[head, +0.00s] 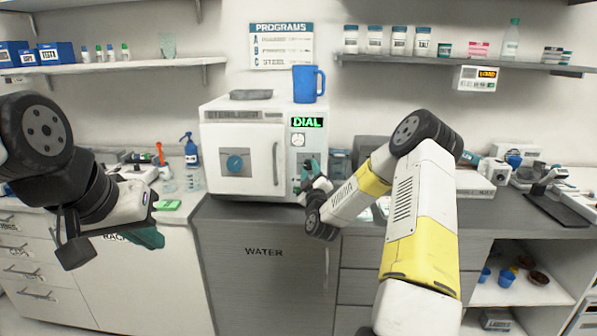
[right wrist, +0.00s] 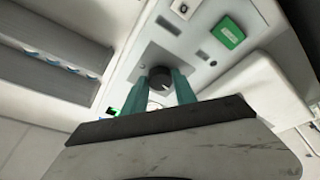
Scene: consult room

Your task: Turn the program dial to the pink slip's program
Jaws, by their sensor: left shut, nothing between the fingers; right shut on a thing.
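The white sterilizer (head: 240,118) stands on the counter with its door closed. Its display (head: 307,122) reads DIAL in green. The dark round program dial (right wrist: 160,77) shows in the right wrist view between my right gripper's teal fingers (right wrist: 163,90), which are shut on it. In the head view my right gripper (head: 310,178) is at the control panel and hides the dial; its pointer setting cannot be read. A programs chart (head: 281,46) with rows A, B and C hangs above. My left gripper (head: 150,238) is shut and empty, in front of the left counter.
A blue mug (head: 308,84) and a grey tray (head: 251,94) stand on the sterilizer. A spray bottle (head: 191,150) stands left of it. A green button (right wrist: 228,32) is near the dial.

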